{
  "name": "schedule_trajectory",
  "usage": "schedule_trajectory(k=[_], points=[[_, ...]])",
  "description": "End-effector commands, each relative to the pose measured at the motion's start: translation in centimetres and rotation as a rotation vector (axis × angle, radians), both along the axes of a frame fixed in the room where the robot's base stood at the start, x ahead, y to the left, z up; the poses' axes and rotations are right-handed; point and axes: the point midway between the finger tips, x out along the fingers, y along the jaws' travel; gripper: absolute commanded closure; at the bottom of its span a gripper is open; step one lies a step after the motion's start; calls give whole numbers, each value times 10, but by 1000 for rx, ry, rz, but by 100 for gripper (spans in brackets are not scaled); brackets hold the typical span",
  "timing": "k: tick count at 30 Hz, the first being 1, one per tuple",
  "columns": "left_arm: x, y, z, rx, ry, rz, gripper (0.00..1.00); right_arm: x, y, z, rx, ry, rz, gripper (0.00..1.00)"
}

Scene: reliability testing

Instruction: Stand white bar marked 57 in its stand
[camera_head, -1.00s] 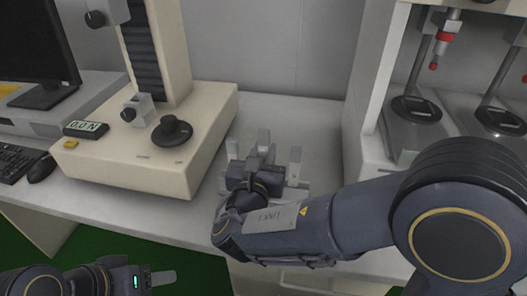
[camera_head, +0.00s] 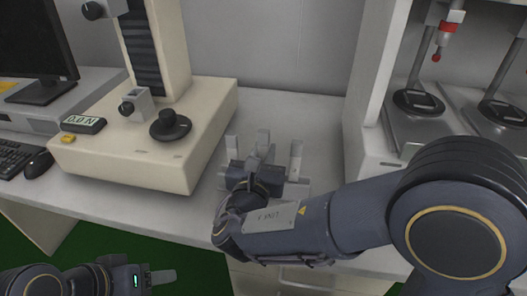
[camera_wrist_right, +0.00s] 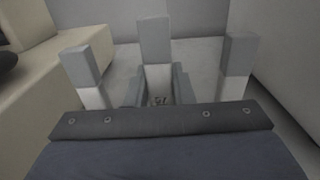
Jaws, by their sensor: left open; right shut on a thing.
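Three upright pale bars with grey upper ends and white lower parts show in the right wrist view: a left bar (camera_wrist_right: 80,66), a middle bar (camera_wrist_right: 155,42) and a right bar (camera_wrist_right: 240,52). My right gripper (camera_wrist_right: 158,92) is shut around the white lower part of the middle bar, which looks upright. In the head view my right gripper (camera_head: 258,168) is among the bars on the bench, and its wrist hides their lower ends and most of the stand. The number 57 is not readable. My left gripper (camera_head: 160,278) is open and empty, low at the left.
A cream testing machine (camera_head: 140,150) with a black knob stands left of the bars. A white cabinet wall (camera_head: 360,110) and grey test stations (camera_head: 415,125) are on the right. Bare bench (camera_head: 300,115) lies behind the bars.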

Motion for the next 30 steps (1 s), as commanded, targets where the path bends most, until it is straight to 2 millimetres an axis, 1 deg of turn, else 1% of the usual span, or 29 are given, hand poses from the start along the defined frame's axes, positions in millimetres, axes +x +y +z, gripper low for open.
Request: schedule_trajectory(k=[13,22,23,28,30], points=[[0,0,-13,0,0,0,44,0,0,-15,0,0,0,100],[0,0,-13,0,0,0,44,0,0,-15,0,0,0,100],[0,0,-13,0,0,0,44,0,0,-15,0,0,0,77],[0,0,-13,0,0,0,44,0,0,-15,0,0,0,55],[0,0,-13,0,0,0,44,0,0,-15,0,0,0,53]])
